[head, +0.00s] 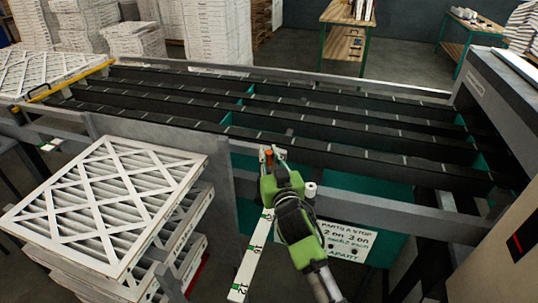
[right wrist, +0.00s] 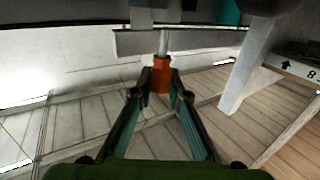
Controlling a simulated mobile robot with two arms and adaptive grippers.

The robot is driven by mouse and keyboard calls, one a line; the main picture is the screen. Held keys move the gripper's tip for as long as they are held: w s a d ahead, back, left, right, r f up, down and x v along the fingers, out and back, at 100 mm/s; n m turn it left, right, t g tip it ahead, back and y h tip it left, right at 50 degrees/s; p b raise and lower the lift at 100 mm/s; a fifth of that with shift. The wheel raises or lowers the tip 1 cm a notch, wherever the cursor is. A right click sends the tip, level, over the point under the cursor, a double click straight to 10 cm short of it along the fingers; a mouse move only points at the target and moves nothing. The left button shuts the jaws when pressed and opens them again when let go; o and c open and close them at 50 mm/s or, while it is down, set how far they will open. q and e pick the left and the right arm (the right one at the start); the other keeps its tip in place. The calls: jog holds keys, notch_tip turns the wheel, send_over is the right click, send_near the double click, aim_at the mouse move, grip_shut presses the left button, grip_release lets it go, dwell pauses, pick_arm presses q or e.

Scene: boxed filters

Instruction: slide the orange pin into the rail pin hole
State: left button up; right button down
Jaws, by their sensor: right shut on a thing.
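The orange pin (right wrist: 160,75) is between the fingertips of my right gripper (right wrist: 160,82), which is shut on its orange head. Its pale metal shank (right wrist: 163,42) points away from the gripper and meets a grey bar (right wrist: 190,42) in the right wrist view. I cannot tell whether the shank is in a hole. In the head view my right gripper (head: 272,154) is at the front side of the conveyor, close to the grey front rail (head: 375,212). A little orange shows at its fingertips. The pin hole cannot be made out. My left gripper is not in view.
Stacked white pleated filters (head: 110,205) stand left of my right arm. Dark conveyor rails (head: 330,150) run across behind the gripper. A strip with numbers (head: 250,260) and a white sign (head: 345,243) are beside my arm. A grey machine housing (head: 510,100) stands right.

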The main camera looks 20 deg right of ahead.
aim_at(269, 165)
jog(key=shift+f+b, duration=1.35)
jog(key=shift+f, duration=0.4)
jog(key=c, duration=1.9)
grip_release()
jog(key=s, duration=0.8)
jog(key=s+a, duration=0.1)
jog(key=s, duration=0.3)
